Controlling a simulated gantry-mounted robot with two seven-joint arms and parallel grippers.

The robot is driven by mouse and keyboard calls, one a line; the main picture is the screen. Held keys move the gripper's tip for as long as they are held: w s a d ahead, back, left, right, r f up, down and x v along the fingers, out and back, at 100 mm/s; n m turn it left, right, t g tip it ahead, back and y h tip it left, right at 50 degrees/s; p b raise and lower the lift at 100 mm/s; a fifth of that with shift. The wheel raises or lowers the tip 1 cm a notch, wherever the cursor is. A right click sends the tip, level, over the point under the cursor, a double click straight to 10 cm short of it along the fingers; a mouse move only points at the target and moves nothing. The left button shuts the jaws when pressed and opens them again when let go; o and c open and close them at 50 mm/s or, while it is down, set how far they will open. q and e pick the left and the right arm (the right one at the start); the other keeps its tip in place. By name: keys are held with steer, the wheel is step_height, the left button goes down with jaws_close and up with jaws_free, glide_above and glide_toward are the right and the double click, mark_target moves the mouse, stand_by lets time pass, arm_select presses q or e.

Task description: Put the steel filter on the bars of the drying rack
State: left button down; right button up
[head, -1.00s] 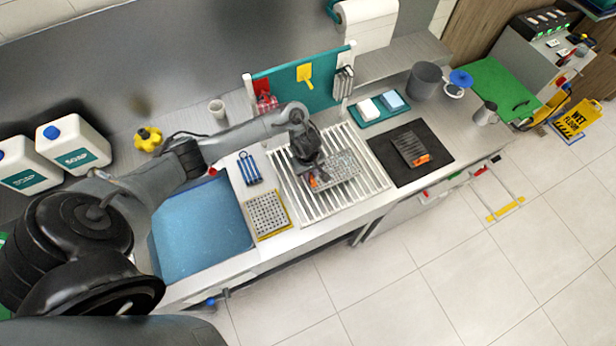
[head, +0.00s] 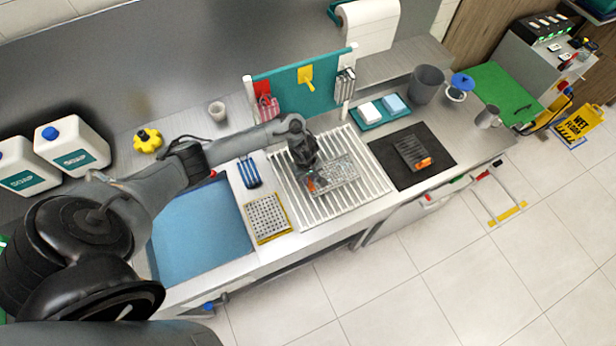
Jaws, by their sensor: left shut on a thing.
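The steel filter (head: 338,175) is a flat, perforated metal piece with an orange part at its left end. It lies flat over the white bars of the drying rack (head: 355,208), near the rack's middle. Whether it rests fully on the bars or hovers just above them, I cannot tell. My left gripper (head: 309,181) points down at the filter's left end and is shut on it. The fingers hide part of that end. My right gripper is not in view.
A perforated plate on a yellow-edged tray (head: 287,227) lies left of the rack, beside a blue basin (head: 200,235). On the right, a black mat (head: 440,160) holds a grey piece with an orange end (head: 411,152). A teal board (head: 285,88) stands behind.

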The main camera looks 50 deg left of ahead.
arm_select(q)
steer(key=shift+f, duration=0.1)
steer(key=c, duration=1.1)
jaws_free()
